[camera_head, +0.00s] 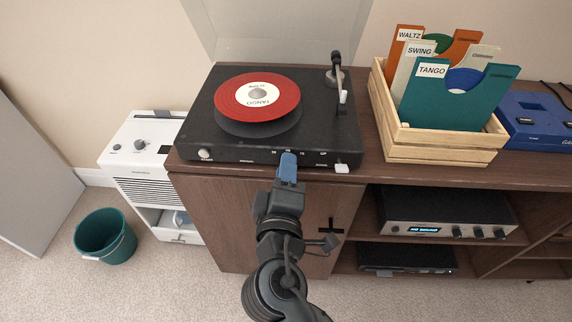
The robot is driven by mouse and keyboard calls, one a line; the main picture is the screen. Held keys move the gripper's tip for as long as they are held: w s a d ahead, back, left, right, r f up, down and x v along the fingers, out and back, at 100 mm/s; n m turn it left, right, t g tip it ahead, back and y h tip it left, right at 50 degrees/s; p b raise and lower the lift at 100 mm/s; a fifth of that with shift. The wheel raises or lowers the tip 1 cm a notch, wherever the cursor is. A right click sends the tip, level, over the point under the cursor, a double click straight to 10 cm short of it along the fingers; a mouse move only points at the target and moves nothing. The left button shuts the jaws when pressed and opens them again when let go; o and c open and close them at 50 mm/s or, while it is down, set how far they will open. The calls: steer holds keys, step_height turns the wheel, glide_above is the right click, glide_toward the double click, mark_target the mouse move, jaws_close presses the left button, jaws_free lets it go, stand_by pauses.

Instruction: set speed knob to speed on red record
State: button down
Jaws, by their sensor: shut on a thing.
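A black record player (335,125) stands on the brown cabinet with its lid up. My gripper (288,158), with blue fingers, is at the middle of the player's front face, shut on the speed knob there. The fingers hide the knob and its pointer. Small white speed marks sit around it, too small to read surely. The tonearm (338,75) is at the right, off the record.
A wooden crate (440,145) of record sleeves stands to the right, beside a blue device (535,125). An amplifier (450,213) is on the shelf below. A green bin (105,237) is on the floor.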

steer(key=shift+n, duration=0.6)
steer(key=shift+a+p, duration=0.1)
steer(key=shift+p, duration=0.25)
steer(key=c, duration=0.9)
jaws_free()
steer(key=shift+s, duration=0.15)
steer(key=s, duration=0.7)
steer(key=shift+s+a+r+b, duration=0.1)
steer(key=shift+s+r+b, duration=0.05)
steer(key=shift+s+b, duration=0.15)
